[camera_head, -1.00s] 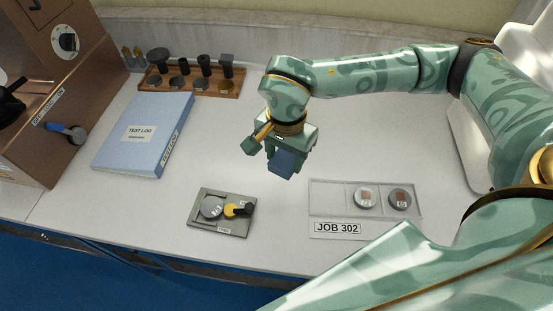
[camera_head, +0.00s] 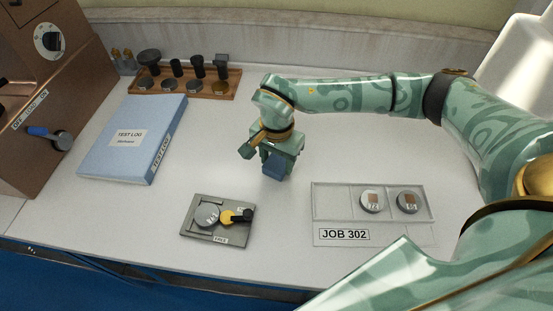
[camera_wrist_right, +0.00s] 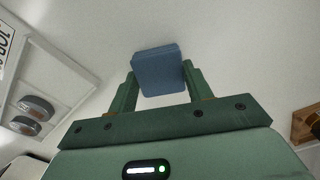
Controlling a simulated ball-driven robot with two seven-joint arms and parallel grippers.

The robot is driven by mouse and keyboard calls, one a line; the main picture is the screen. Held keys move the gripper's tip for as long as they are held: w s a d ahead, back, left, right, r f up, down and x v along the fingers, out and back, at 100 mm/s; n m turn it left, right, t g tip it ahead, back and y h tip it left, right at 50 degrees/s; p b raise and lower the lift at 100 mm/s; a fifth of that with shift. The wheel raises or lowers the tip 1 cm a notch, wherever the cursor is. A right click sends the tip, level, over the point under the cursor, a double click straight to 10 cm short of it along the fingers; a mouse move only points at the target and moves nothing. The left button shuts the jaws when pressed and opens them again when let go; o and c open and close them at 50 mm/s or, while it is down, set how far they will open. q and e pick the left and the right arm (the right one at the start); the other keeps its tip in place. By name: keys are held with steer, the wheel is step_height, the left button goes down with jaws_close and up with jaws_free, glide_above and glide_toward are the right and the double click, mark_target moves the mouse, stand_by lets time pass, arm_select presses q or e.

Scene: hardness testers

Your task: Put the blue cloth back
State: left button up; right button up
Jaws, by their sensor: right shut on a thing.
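The blue cloth (camera_head: 274,167) is a small folded pad held in my right gripper (camera_head: 276,158), over the middle of the white bench. In the right wrist view the cloth (camera_wrist_right: 159,70) sits between the two green fingers of the gripper (camera_wrist_right: 160,88), which are shut on it. In the head view the cloth is low over the bench top; I cannot tell whether it touches. My left gripper does not show in either view.
A grey fixture (camera_head: 217,219) with a round disc stands front left of the cloth. A clear JOB 302 tray (camera_head: 335,205) with two discs lies to the right. A blue TEST LOG binder (camera_head: 133,138), a wooden rack (camera_head: 225,84) and a brown tester (camera_head: 50,110) stand left.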

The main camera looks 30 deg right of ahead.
mark_target(277, 163)
steer(key=shift+f, duration=0.1)
steer(key=o, duration=0.9)
arm_select(q)
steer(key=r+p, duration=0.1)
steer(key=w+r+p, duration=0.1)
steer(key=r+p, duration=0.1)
steer(key=p, duration=0.1)
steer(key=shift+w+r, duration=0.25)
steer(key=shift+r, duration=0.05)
arm_select(e)
step_height(277, 163, up, 12)
steer(key=shift+r, duration=0.15)
